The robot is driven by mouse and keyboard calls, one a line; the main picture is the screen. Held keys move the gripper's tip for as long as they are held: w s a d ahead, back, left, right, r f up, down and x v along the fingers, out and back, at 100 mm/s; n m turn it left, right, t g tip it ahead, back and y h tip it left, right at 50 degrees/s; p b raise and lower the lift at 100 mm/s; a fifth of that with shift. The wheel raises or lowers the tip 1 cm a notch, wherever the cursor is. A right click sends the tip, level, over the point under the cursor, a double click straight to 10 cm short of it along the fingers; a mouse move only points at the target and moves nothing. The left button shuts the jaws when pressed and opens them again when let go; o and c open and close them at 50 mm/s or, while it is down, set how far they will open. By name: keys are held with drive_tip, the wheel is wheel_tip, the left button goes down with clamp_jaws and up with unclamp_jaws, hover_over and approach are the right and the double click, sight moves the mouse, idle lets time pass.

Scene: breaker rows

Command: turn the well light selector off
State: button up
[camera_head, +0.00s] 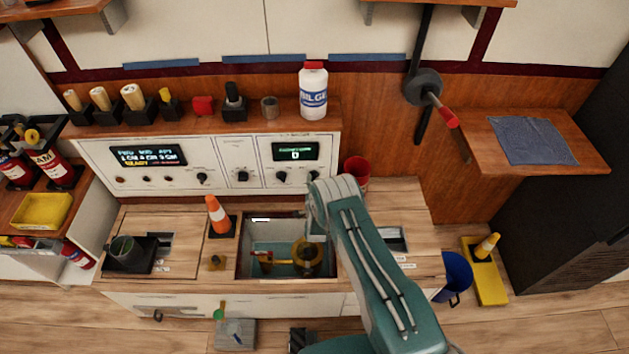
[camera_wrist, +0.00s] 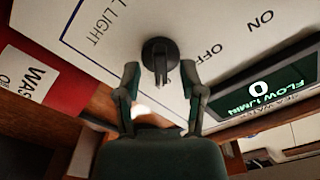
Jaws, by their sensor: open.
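The well light selector is a black round knob (camera_wrist: 160,55) with a raised bar handle, on a white panel face. Part of a label reading "L LIGHT" is beside it in the wrist view, with ON and OFF marks on the other side. I cannot tell for sure which mark the handle points to. My gripper (camera_wrist: 160,70) is open, its two fingers apart on either side of the knob's handle. Contact cannot be made out. In the head view the knob (camera_head: 312,175) is on the panel's right section, and my arm hides most of my gripper.
A green flow display (camera_wrist: 256,91) is close to the right finger. A red bucket (camera_head: 356,172) stands right of the panel. A second knob (camera_head: 282,177) is just left of the selector. An orange cone (camera_head: 217,214) and an open well (camera_head: 245,262) are on the counter below.

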drive_tip(key=shift+w, duration=0.3)
clamp_jaws()
